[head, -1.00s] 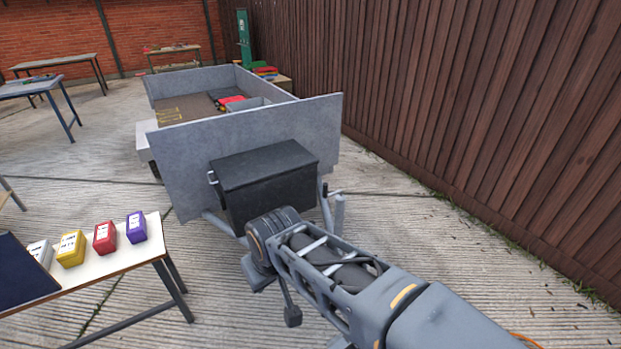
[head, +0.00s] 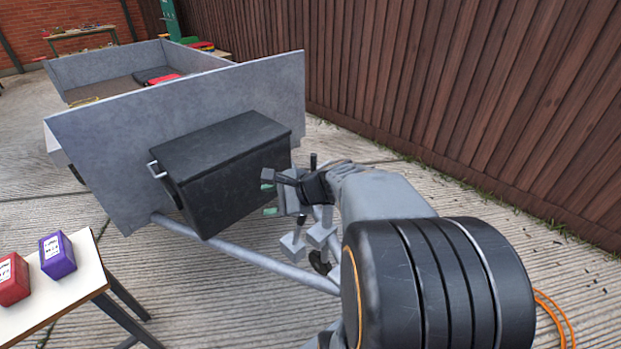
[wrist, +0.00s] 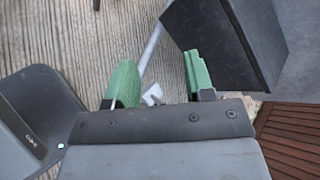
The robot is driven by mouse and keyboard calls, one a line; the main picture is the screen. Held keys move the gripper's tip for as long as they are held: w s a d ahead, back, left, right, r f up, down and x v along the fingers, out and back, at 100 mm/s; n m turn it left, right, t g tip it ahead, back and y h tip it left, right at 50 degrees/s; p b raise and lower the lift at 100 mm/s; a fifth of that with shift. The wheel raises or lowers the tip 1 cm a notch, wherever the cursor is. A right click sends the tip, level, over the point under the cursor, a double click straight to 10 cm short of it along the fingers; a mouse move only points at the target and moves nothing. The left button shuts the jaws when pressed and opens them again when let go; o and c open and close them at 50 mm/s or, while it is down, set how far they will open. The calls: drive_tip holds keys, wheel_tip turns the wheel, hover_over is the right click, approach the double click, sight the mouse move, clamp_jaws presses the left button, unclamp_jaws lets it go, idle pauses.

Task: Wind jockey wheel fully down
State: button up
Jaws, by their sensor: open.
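The jockey wheel (head: 320,262) shows as a small dark wheel low beside the trailer's drawbar (head: 245,248), partly hidden by my arm. Pale grey blocks and a post stand above it; a dark upright piece (head: 313,160), perhaps its winding handle, shows just above my wrist. My gripper (head: 268,199) is open, with green fingertips pointing left towards the black box's right end. I cannot tell whether it touches anything. In the wrist view my gripper (wrist: 160,80) has its green fingers spread, with a small pale grey part (wrist: 153,94) showing between them, apparently beyond them.
A black box (head: 225,170) sits against the grey trailer's front panel (head: 120,140), close to my gripper. A white-topped table (head: 65,295) with red and purple boxes stands at the lower left. A brown wooden fence (head: 450,90) runs along the right. Concrete between fence and trailer is clear.

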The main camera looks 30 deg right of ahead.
drive_tip(key=w+d+f+m+t+h+b, duration=0.25)
drive_tip(key=d+f+m+t+b, duration=0.2)
drive_tip(key=d+m, duration=0.4)
drive_tip(key=m+t+h+b, duration=0.3)
drive_tip(key=m+t+h, duration=0.15)
drive_tip(key=m, duration=0.35)
approach(316, 160)
drive_tip(key=shift+h, duration=0.4)
drive_tip(key=w+b, duration=0.2)
drive_tip(key=w, duration=1.1)
drive_tip(key=shift+a, duration=0.15)
drive_tip(key=shift+s, duration=0.1)
clamp_jaws()
